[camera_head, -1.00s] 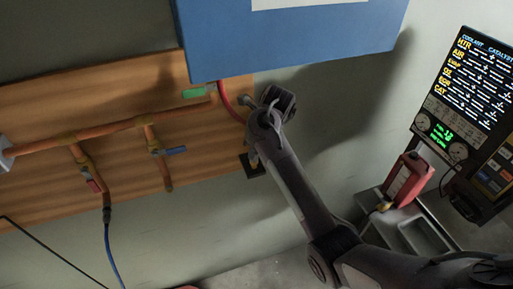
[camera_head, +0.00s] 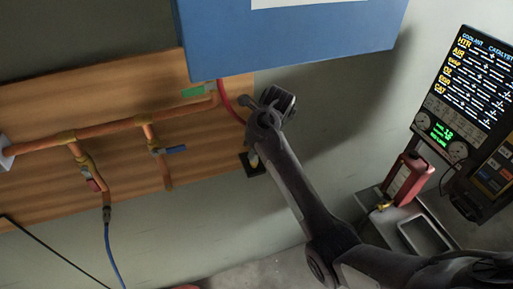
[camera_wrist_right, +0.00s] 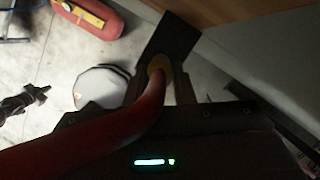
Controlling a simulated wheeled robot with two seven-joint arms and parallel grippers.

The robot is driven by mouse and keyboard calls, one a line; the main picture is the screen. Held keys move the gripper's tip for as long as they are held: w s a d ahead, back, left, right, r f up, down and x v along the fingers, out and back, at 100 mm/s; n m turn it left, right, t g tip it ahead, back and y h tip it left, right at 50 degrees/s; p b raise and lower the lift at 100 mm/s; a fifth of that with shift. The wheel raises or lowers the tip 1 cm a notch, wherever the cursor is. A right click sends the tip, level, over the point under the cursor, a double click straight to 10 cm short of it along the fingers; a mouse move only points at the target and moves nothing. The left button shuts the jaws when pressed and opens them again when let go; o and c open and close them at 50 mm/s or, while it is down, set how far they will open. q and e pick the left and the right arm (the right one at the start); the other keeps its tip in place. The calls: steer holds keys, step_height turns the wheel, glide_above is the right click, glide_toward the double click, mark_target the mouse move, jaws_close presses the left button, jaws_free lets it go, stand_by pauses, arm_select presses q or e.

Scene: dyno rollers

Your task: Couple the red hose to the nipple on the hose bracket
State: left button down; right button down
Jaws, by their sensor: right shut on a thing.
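The red hose (camera_head: 232,107) hangs from under a blue box and curves down to my right gripper (camera_head: 253,158), which is low against the wall. In the right wrist view the hose (camera_wrist_right: 105,137) runs in from the left, and its end lies between the fingers of the right gripper (camera_wrist_right: 162,88), which is shut on it. The black hose bracket (camera_head: 246,164) shows beside the fingers, and its dark plate (camera_wrist_right: 176,36) lies just beyond them in the wrist view. A brass-coloured piece (camera_wrist_right: 159,66) shows at the hose end, against the plate. I cannot tell whether it is the nipple or whether the hose is seated. My left gripper is not in view.
The blue box (camera_head: 290,35) overhangs the bracket. A wooden board (camera_head: 40,105) with copper pipes and valves is left of it; a blue hose (camera_head: 113,255) hangs there. A red canister (camera_head: 408,178) and lit console (camera_head: 480,85) stand right. Floor shows below.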

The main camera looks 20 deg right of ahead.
steer(key=shift+f, duration=0.4)
steer(key=c, duration=1.1)
jaws_free()
steer(key=shift+c, duration=0.2)
steer(key=v, duration=0.7)
steer(key=shift+r, duration=0.4)
